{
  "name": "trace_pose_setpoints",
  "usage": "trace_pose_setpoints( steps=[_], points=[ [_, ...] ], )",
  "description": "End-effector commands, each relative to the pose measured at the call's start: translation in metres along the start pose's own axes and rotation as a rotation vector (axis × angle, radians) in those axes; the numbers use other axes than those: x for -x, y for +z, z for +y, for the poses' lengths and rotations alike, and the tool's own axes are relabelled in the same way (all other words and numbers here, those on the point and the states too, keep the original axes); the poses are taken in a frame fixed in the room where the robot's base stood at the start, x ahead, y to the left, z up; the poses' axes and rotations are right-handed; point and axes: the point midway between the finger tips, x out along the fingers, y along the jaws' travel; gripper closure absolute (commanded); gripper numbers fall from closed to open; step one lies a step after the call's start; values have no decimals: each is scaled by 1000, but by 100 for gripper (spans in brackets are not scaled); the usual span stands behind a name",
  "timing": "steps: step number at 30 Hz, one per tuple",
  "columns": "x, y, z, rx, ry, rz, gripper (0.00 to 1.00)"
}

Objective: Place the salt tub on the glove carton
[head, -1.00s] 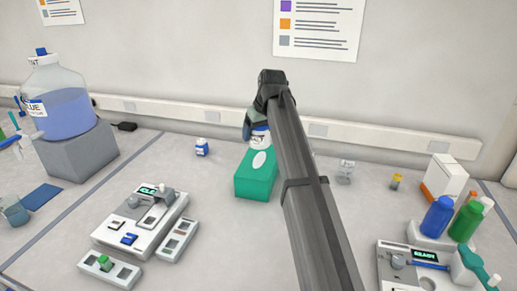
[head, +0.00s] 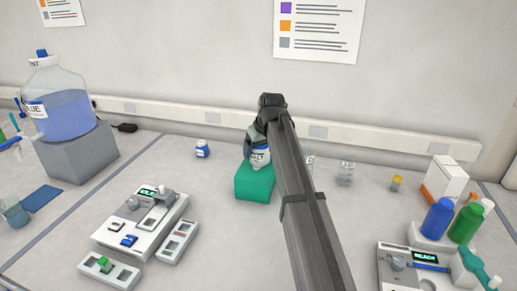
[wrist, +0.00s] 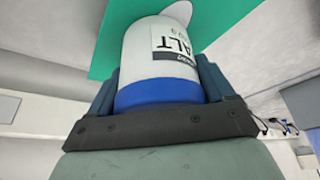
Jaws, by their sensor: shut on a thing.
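The salt tub (head: 260,159) is white with a blue lid and a label reading SALT. It is upright at the green glove carton (head: 254,186), over its top, partly hidden by my arm. My gripper (head: 257,143) is shut on the tub near its blue lid. In the wrist view the tub (wrist: 148,55) sits between the two fingers of my gripper (wrist: 160,90), with the green carton (wrist: 122,28) beyond it. I cannot tell whether the tub's base touches the carton.
A small blue-and-white bottle (head: 202,148) stands left of the carton. A grey device (head: 143,221) lies front left. The bench just in front of the carton is clear.

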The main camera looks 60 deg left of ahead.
Motion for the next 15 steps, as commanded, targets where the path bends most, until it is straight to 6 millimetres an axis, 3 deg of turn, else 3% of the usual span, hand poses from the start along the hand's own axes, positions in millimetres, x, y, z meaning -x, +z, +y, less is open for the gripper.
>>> trace_pose_setpoints(
  steps=[6, 15],
  points=[
    [0, 0, 0, 0, 0, 0, 0],
    [3, -1, 0, 0, 0, 0, 0]
  ],
)
